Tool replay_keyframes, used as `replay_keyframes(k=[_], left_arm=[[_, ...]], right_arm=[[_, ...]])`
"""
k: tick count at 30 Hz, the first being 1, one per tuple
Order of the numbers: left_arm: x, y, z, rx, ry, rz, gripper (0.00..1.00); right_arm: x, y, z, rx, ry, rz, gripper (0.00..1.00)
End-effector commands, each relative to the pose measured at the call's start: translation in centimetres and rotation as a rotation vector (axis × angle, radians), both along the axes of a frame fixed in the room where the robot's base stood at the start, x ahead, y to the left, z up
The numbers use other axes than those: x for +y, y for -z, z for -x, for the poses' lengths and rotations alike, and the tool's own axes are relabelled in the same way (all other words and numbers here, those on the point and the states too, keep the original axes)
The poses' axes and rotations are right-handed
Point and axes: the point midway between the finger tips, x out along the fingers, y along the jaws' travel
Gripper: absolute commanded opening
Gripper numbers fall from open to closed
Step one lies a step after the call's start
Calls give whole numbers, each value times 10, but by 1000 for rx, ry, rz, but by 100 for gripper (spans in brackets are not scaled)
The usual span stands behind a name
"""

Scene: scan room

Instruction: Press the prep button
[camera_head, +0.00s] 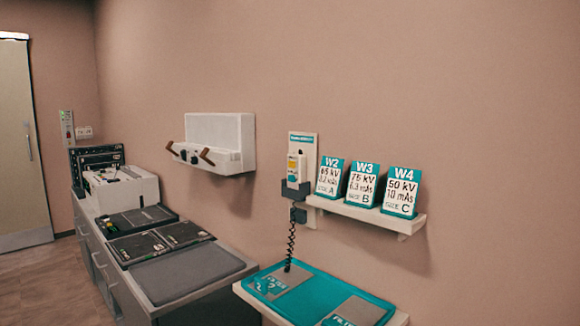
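No thing marked as a prep button can be made out. A handheld switch (294,166), pale with a yellow patch, sits in a dark holder (296,192) on a white wall plate (309,147) with a teal header. A dark coiled cord (291,242) hangs below it. A small green and red panel (67,128) is on the wall near the door; its labels are too small to read. Neither of my grippers is in view.
A shelf (370,213) right of the handset holds cards W2 (330,177), W3 (362,183) and W4 (401,192). A grey counter (190,272) with dark panels and a white wall unit (220,138) stand left. Floor (50,285) is clear before the door (15,140).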

Motion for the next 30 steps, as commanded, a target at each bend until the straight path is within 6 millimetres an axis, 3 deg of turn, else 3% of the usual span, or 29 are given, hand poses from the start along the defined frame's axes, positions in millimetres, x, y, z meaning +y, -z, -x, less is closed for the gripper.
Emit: replay_keyframes(k=[7,30], left_arm=[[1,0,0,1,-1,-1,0],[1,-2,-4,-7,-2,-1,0]], right_arm=[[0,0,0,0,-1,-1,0],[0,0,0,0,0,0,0]])
